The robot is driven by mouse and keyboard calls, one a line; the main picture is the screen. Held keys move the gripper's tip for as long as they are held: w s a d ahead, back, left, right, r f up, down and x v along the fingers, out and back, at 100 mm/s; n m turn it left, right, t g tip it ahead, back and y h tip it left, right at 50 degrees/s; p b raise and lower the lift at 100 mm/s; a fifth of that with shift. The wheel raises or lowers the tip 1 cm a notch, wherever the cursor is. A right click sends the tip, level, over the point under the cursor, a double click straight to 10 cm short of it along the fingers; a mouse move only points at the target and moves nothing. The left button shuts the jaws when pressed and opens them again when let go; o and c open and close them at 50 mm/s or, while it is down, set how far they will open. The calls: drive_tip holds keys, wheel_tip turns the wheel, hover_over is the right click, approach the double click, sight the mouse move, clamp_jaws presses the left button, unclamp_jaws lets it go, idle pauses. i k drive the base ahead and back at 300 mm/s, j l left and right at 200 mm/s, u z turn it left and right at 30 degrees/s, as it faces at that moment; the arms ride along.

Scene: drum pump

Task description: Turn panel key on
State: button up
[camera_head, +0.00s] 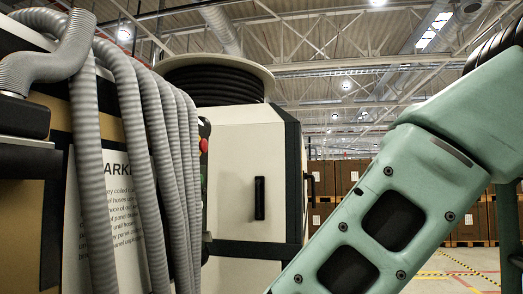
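A narrow edge of a dark control panel (206,183) shows behind the grey hoses, seen almost edge-on. A red button (204,145) sticks out from it. I cannot make out the panel key; the panel's face is turned away and partly hidden by the hoses. My gripper is out of the picture; only my mint-green arm crosses the right side, running down toward the bottom centre.
Ribbed grey hoses (131,130) hang over the near left in front of a printed sign (130,245). A white cabinet (233,150) with a black handle (259,198) stands behind, a black hose reel (215,78) on top. Stacked brown boxes (322,178) stand farther back.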

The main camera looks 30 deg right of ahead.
sight(207, 236)
drive_tip(key=z, duration=0.2)
drive_tip(key=u, duration=1.5)
drive_tip(key=z, duration=1.5)
drive_tip(key=i+l+z, duration=0.1)
drive_tip(key=l+z, duration=0.15)
drive_tip(key=i+l+z, duration=0.2)
drive_tip(key=l, duration=0.25)
